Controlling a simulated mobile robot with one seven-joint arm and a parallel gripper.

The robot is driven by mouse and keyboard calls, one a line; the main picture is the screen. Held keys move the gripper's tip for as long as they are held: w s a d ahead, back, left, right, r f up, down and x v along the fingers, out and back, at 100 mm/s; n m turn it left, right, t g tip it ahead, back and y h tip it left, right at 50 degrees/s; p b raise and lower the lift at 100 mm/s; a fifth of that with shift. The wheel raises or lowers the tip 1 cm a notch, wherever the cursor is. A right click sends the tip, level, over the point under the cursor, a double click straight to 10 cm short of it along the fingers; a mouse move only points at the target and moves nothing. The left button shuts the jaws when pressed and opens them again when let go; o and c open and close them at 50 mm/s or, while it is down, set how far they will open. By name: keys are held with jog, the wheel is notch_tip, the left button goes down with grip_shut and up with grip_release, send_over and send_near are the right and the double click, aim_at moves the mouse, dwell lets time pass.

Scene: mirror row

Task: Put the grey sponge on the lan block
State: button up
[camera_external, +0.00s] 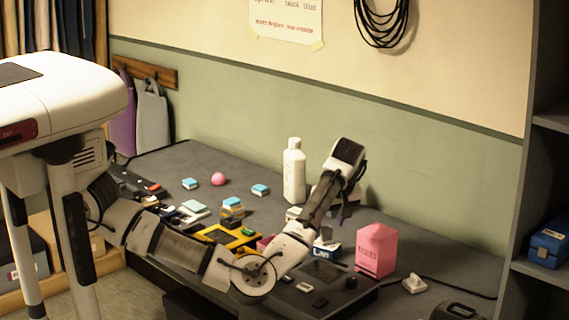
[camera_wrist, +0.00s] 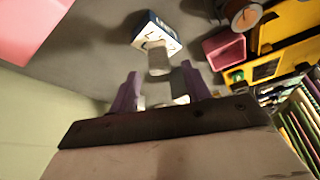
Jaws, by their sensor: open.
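My gripper (camera_external: 345,211) points down over the table, right of the white bottle; its purple fingers show spread apart in the wrist view (camera_wrist: 160,90). The lan block (camera_external: 322,252) is dark blue with white "Lan" lettering and stands partly behind my forearm. A dark blue and white lettered block in the wrist view (camera_wrist: 153,30), ahead of the fingers, looks like it. A small pale grey piece (camera_wrist: 158,60), possibly the grey sponge, shows between the block and the fingers. Another pale piece lies between the fingers. I cannot tell whether the fingers touch either piece.
A pink box (camera_external: 376,250) stands right of the lan block. A white bottle (camera_external: 294,172) stands upright behind my arm. Yellow trays (camera_external: 228,237) and several small blocks lie to the left. A pink ball (camera_external: 218,179) lies farther back. The back right of the table is clear.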

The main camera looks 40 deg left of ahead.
jog(key=b+v, duration=0.1)
jog(key=v, duration=0.8)
